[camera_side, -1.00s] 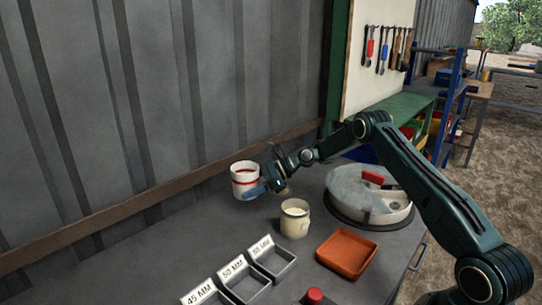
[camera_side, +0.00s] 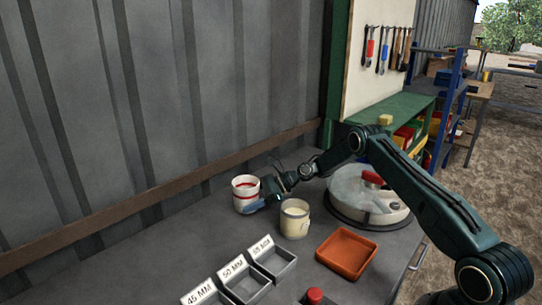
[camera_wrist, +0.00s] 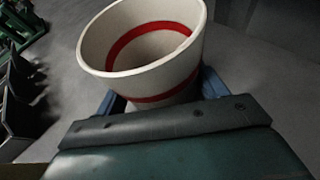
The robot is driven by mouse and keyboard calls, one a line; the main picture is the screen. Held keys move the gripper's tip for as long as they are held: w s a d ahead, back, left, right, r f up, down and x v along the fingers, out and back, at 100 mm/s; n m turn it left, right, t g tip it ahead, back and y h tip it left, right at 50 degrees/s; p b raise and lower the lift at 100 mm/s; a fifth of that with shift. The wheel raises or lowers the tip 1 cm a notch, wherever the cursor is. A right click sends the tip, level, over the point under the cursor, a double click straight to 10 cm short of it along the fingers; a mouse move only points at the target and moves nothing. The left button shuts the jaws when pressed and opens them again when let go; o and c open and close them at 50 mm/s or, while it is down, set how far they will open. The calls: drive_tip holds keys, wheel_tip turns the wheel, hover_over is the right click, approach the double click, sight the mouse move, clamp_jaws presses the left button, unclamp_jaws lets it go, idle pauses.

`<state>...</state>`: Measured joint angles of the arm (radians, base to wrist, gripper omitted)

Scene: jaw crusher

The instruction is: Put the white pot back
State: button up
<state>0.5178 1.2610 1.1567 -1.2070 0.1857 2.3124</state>
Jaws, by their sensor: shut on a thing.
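The white pot (camera_side: 245,190) with a red band is at the back of the bench in the side view, upright and close to the bench top. My gripper (camera_side: 256,206) reaches it from the right and is shut on it. In the wrist view the pot (camera_wrist: 150,48) fills the upper middle, and its open mouth shows an empty inside with a red band. The blue fingers of my gripper (camera_wrist: 160,95) lie on both sides of its lower wall. Whether the pot's base touches the bench is hard to tell.
A cream pot (camera_side: 294,220) stands just right of my gripper. A round grey machine (camera_side: 366,200) stands behind it to the right, with an orange tray (camera_side: 346,252) in front. Labelled bins (camera_side: 272,262) and a red button (camera_side: 314,296) are at the front. The bench left of the pot is clear.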

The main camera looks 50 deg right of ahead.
drive_tip(key=o, duration=1.1)
drive_tip(key=shift+f, duration=0.1)
drive_tip(key=shift+s+d+r, duration=0.1)
drive_tip(key=shift+r, duration=0.1)
drive_tip(key=v, duration=1.1)
drive_tip(key=shift+s+d, duration=0.2)
drive_tip(key=shift+d, duration=0.15)
